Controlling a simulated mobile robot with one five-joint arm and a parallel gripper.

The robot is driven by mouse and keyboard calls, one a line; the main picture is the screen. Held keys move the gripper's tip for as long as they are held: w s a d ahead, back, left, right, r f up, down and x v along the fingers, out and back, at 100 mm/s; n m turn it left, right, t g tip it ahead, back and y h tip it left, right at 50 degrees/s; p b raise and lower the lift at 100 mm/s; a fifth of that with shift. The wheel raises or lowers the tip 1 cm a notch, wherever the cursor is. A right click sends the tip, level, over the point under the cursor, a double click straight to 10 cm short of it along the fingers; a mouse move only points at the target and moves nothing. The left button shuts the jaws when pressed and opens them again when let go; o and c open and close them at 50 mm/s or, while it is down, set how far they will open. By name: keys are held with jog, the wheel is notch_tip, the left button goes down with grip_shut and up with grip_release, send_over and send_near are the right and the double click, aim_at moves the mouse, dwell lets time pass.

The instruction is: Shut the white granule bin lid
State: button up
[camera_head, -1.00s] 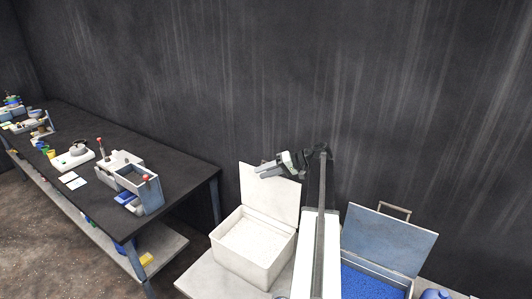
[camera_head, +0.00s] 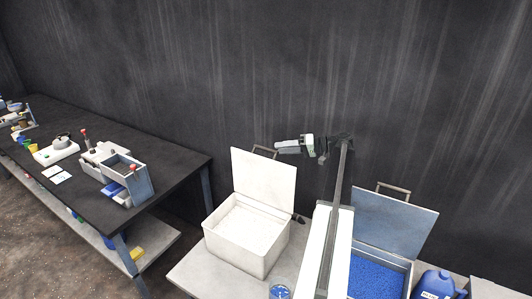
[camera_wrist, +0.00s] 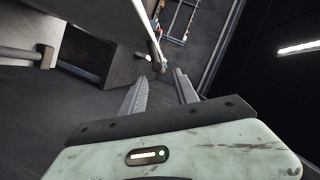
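The white granule bin (camera_head: 235,252) stands on a pale bench, filled with white granules. Its white lid (camera_head: 264,180) stands open and upright at the back. A dark handle (camera_head: 264,150) shows at the lid's top edge. My gripper (camera_head: 278,147) is level with that top edge, close to the handle on its right; I cannot tell whether they touch. In the wrist view the two fingers (camera_wrist: 160,80) are spread apart, with nothing clearly held between them. A grey panel (camera_wrist: 100,22) fills the upper left there; I cannot tell which object it is.
The blue granule bin (camera_head: 378,278) with its open blue lid (camera_head: 392,220) stands to the right. A blue jug (camera_head: 437,284) is beside it. The dark worktable (camera_head: 90,180) with equipment lies left. A dark wall rises close behind the lids.

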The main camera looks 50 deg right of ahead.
aim_at(267, 150)
jog(key=b+x, duration=0.1)
jog(key=x, duration=0.5)
jog(key=shift+w+a, duration=0.2)
jog(key=shift+w, duration=0.1)
grip_shut()
dwell(0.9)
